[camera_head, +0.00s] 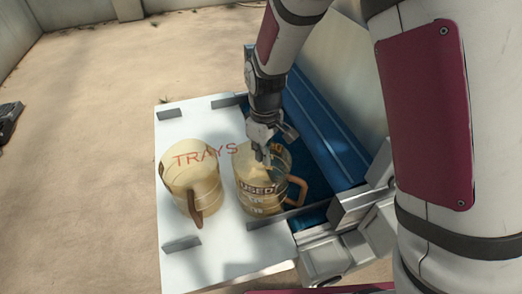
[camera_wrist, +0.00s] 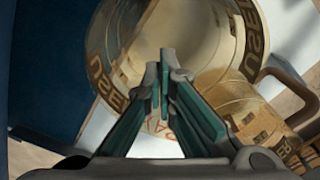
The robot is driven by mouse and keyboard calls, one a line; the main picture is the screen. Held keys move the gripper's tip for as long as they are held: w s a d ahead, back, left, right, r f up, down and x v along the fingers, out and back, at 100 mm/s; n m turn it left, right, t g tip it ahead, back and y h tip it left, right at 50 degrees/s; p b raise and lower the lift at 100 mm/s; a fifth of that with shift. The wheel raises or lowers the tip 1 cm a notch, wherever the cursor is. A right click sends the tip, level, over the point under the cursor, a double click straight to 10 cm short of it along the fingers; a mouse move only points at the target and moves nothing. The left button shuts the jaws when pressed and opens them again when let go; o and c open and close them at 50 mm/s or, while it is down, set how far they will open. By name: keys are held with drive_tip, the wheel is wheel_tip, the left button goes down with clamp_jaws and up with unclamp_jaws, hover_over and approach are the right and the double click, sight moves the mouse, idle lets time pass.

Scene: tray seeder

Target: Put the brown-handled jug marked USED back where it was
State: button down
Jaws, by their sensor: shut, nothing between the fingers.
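The brown-handled jug marked USED (camera_head: 262,198) stands upright on the right part of the white TRAYS panel (camera_head: 180,258), its handle (camera_head: 297,190) pointing right. It is clear and yellowish; in the wrist view the USED jug (camera_wrist: 108,66) fills the upper middle, seen from above. My gripper (camera_head: 264,158) is over the jug's mouth, pointing down. In the wrist view my gripper (camera_wrist: 165,62) has its fingers together with nothing between them. I cannot tell whether the fingertips are inside the jug or touch it.
A second yellowish jug (camera_head: 184,172) with a brown handle stands close to the left on the panel. A blue machine bed (camera_head: 335,125) lies behind and right, with grey metal parts (camera_head: 335,255) at the front right. Grey blocks (camera_head: 182,244) edge the panel.

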sight(253, 166)
wheel_tip(253, 166, down, 8)
drive_tip(key=shift+s+f+p, duration=0.1)
drive_tip(key=shift+p, duration=0.3)
drive_tip(key=shift+w+a, duration=0.85)
drive_tip(key=shift+a, duration=0.15)
drive_tip(key=shift+w+a, duration=0.5)
drive_tip(key=w+a+b, duration=0.3)
drive_tip(key=w+a, duration=0.1)
drive_tip(key=a, duration=0.1)
drive_tip(key=shift+w+a+b, duration=0.4)
